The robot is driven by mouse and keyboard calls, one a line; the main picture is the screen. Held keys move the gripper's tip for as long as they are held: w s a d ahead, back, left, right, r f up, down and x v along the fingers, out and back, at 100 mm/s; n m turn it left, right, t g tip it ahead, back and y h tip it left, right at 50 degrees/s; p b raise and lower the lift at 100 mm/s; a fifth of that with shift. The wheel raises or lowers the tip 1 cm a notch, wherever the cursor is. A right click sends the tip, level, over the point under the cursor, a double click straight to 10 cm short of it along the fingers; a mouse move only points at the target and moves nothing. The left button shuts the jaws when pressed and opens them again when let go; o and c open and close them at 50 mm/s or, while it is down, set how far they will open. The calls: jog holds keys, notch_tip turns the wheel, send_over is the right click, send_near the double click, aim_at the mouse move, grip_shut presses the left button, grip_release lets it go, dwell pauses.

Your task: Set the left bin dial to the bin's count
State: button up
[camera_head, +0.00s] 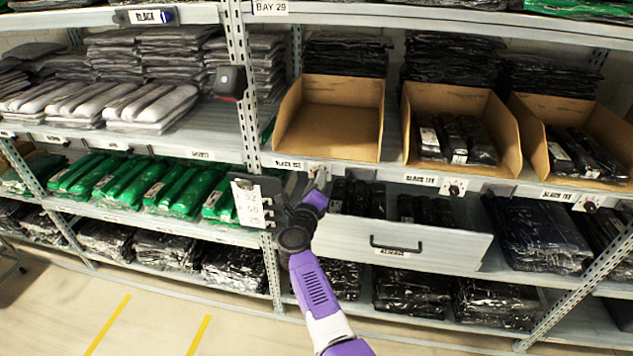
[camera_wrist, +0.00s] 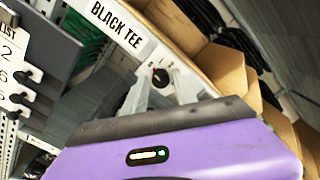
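The left bin (camera_head: 335,92) is an open cardboard bin on the middle shelf, and its visible floor is empty. Its dial (camera_wrist: 160,77) is a dark round knob on a white plate, beside the "BLACK TEE" label (camera_wrist: 117,23). Small digits stand around the knob; I cannot read its setting surely. My gripper (camera_wrist: 161,84) has its two pale fingers apart, one on each side of the knob. I cannot tell whether they touch it. In the head view my gripper (camera_head: 318,175) is at the shelf edge below the left bin and hides most of the dial.
The middle bin (camera_head: 461,97) and right bin (camera_head: 571,112) hold dark packages, with dials (camera_head: 454,188) on the shelf edge below. A drawer (camera_head: 400,243) of black packages stands out below. A list board (camera_head: 248,203) with numbers hangs close left of my gripper.

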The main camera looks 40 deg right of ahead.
jog(key=shift+o, duration=0.7)
jog(key=p+v, duration=0.1)
jog(key=v, duration=0.6)
jog(key=shift+s+a, duration=0.25)
jog(key=shift+a, duration=0.1)
